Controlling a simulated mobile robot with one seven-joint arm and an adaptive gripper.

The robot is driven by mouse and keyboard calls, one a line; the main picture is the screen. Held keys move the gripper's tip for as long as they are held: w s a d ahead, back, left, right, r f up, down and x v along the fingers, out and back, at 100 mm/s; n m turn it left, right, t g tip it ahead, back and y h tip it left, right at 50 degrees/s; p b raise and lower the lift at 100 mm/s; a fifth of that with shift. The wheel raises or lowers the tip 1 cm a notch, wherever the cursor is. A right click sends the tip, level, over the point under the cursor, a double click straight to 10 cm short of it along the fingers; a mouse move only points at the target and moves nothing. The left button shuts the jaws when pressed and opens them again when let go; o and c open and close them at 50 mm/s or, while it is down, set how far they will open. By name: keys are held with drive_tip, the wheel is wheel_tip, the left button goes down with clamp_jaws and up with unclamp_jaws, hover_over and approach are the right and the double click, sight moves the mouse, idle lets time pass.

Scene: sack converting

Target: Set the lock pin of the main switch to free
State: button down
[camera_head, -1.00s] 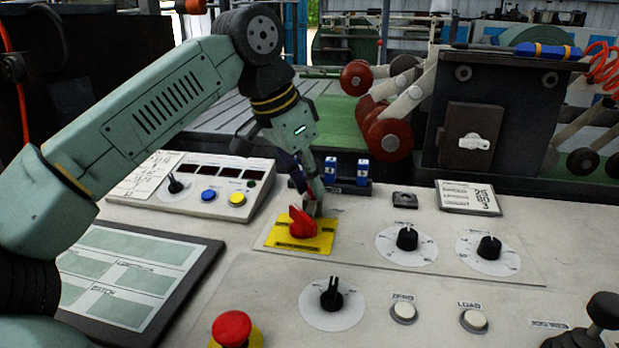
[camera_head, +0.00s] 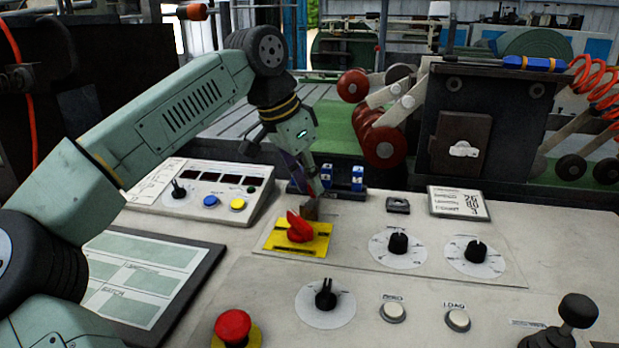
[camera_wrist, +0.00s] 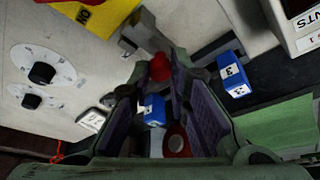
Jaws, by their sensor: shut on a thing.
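The main switch (camera_head: 300,229) is a red rotary handle on a yellow plate (camera_head: 270,240) on the console. A small grey block (camera_head: 310,209) stands at the plate's far edge; it also shows in the wrist view (camera_wrist: 143,32). A red knob (camera_wrist: 160,67), apparently the lock pin's, is beside that block between my fingertips. My gripper (camera_head: 321,190) points down just behind the switch, and its purple-lined fingers (camera_wrist: 160,77) are shut on the red knob. The fingers hide the pin in the head view, so its exact position cannot be told.
Blue blocks (camera_head: 357,178) marked 3 stand close behind my gripper; one (camera_wrist: 232,75) is beside the right finger. Two black dials (camera_head: 398,243) (camera_head: 475,252) are to the right. A red mushroom button (camera_head: 232,326) and a black joystick (camera_head: 577,312) are nearer the front.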

drive_tip(key=c, duration=1.5)
unclamp_jaws()
drive_tip(key=shift+w, duration=0.2)
drive_tip(key=v, duration=1.2)
